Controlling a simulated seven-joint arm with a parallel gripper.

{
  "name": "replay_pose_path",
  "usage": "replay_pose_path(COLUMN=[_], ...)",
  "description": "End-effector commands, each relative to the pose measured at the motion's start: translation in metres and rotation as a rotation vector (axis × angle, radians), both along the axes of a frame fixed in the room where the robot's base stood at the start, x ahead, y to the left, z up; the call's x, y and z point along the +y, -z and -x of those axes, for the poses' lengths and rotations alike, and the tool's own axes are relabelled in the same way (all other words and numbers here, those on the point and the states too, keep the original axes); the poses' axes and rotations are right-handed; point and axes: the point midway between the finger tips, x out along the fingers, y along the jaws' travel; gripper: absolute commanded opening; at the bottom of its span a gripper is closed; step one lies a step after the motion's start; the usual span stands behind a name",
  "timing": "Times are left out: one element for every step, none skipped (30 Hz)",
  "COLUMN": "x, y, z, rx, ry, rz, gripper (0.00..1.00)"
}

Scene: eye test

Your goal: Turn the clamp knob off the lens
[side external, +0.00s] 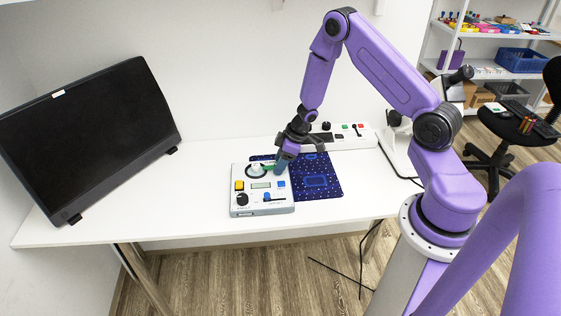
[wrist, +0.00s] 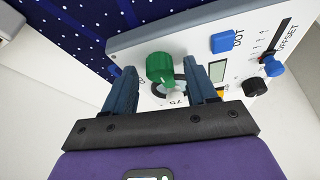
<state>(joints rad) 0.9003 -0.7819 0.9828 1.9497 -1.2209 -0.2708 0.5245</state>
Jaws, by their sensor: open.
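The green clamp knob (wrist: 160,67) shows in the wrist view between my two fingertips, with a gap on each side. It also shows as a small green patch (side external: 268,167) in the side view, next to my fingers. A dark ring (wrist: 154,90), apparently the lens rim, is partly hidden behind the knob; in the side view a dark ring (side external: 256,171) with a pale middle sits on the box top. My gripper (wrist: 162,76) is open and empty; in the side view my gripper (side external: 278,165) points down at the back right of the box. I cannot tell its exact height.
The grey control box (side external: 262,208) carries a yellow button, blue button, black knob, display and blue slider. A dark blue dotted mat (side external: 330,188) lies beside it. Behind is a white panel (side external: 358,142) with buttons. A black monitor (side external: 85,135) stands left. The front table is clear.

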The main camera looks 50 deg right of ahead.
Motion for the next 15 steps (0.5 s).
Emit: replay_pose_path(x=[-0.0001, 0.0000, 0.0000, 0.0000, 0.0000, 0.0000, 0.0000, -0.0001, -0.0001, -0.0001, -0.0001, -0.0001, -0.0001, -0.0001, -0.0001], y=[0.0001, 0.0000, 0.0000, 0.0000, -0.0001, -0.0001, -0.0001, -0.0001, -0.0001, -0.0001, -0.0001, -0.0001, -0.0001, -0.0001, -0.0001], z=[-0.0001, 0.0000, 0.0000, 0.0000, 0.0000, 0.0000, 0.0000, 0.0001, 0.0001, 0.0001, 0.0001, 0.0001, 0.0001, 0.0001, 0.0001], rx=[0.000, 0.000, 0.000, 0.000, 0.000, 0.000, 0.000, 0.000, 0.000, 0.000, 0.000, 0.000, 0.000, 0.000, 0.000], ry=[0.000, 0.000, 0.000, 0.000, 0.000, 0.000, 0.000, 0.000, 0.000, 0.000, 0.001, 0.001, 0.001, 0.000, -0.001], rz=[0.000, 0.000, 0.000, 0.000, 0.000, 0.000, 0.000, 0.000, 0.000, 0.000, 0.000, 0.000, 0.000, 0.000, 0.000], gripper=[0.57, 0.57, 0.57, 0.57, 0.57, 0.47, 0.38, 0.28, 0.15, 0.05, 0.01, 0.01, 0.01, 0.01, 0.01])
